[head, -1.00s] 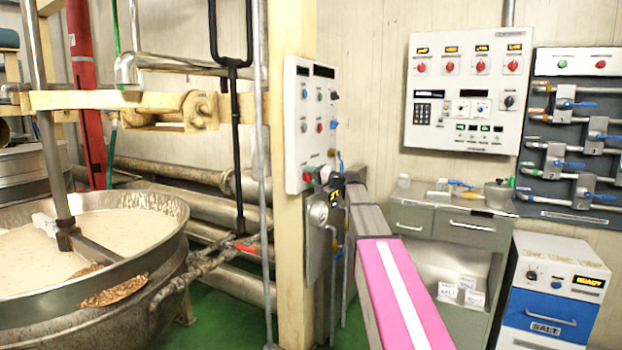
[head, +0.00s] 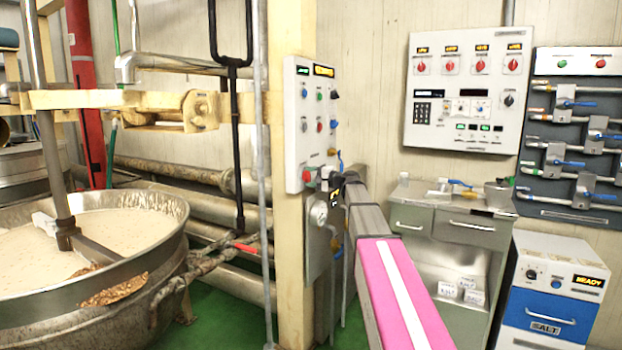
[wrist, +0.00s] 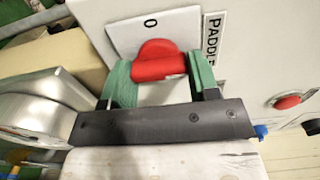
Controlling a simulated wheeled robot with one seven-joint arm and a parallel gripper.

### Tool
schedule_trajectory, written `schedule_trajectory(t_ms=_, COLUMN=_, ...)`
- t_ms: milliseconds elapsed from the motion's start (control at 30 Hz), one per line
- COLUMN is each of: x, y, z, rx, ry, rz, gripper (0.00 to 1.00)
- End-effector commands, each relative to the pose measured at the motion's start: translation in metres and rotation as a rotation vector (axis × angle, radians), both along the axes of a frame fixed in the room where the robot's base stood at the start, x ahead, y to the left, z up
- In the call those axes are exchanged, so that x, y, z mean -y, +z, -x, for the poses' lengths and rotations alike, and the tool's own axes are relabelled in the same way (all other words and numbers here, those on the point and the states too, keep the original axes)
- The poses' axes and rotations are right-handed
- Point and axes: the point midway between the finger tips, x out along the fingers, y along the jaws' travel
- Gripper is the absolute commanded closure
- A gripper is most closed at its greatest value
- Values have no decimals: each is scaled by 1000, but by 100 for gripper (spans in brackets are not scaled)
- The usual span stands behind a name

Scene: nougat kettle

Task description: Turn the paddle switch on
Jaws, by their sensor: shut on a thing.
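The paddle switch (wrist: 157,62) is a red rotary knob on a pale panel. A white plate marked "0" (wrist: 150,24) is behind it, and a label reading "PADDLE" (wrist: 212,48) is beside it. My gripper (wrist: 163,76) has its two green fingers on either side of the red knob and is shut on it. In the head view the switch is a small red spot (head: 307,176) at the bottom of the white control panel (head: 293,125), with my gripper (head: 322,177) against it. The knob's exact angle is hard to tell. The panel's upper displays (head: 323,71) are lit.
My pink-striped arm reaches in from the bottom. A kettle (head: 150,262) of pale mass stands left. A wooden post (head: 292,255) bears the panel. A grey cabinet (head: 450,228), wall control box (head: 470,140) and blue-fronted unit (head: 550,308) are on the right.

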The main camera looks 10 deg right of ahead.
Motion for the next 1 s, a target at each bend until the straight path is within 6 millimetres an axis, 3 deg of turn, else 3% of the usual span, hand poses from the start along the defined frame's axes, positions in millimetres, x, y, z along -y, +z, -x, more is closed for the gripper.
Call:
schedule_trajectory(t_ms=133, x=1, y=-1, z=0, rx=-3, ry=-2, rz=-1, gripper=68)
schedule_trajectory(t_ms=167, x=1, y=-1, z=0, rx=-3, ry=-2, rz=-1, gripper=38)
schedule_trajectory(t_ms=200, x=1, y=-1, z=0, rx=-2, ry=-2, rz=0, gripper=25)
schedule_trajectory(t_ms=233, x=1, y=-1, z=0, rx=-2, ry=-2, rz=0, gripper=19)
schedule_trajectory(t_ms=633, x=7, y=0, z=5, rx=-1, ry=-1, rz=-1, gripper=19)
schedule_trajectory(t_ms=1000, x=59, y=0, z=45, rx=-1, ry=-3, rz=-1, gripper=19)
